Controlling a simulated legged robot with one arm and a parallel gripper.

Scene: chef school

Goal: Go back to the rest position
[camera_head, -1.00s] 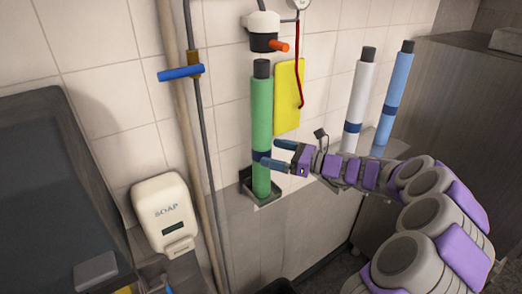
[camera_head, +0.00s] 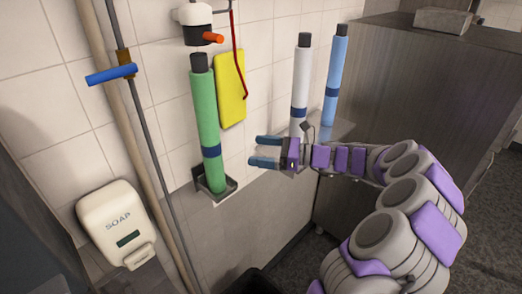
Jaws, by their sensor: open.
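My gripper (camera_head: 262,151) is open and empty, with two blue fingers pointing left. It hangs in front of the tiled wall, to the right of the green cylinder and apart from it. The green cylinder (camera_head: 207,125) has a black cap and a dark blue band. It stands nearly upright, its foot in a small dark holder (camera_head: 231,185) on the wall. My arm reaches in from the lower right.
A white cylinder (camera_head: 301,80) and a blue cylinder (camera_head: 336,75) stand on a ledge (camera_head: 338,131) behind my arm. A yellow board (camera_head: 231,88) hangs on the wall. A soap dispenser (camera_head: 117,222) and pipes are at left. A metal cabinet (camera_head: 390,85) stands at right.

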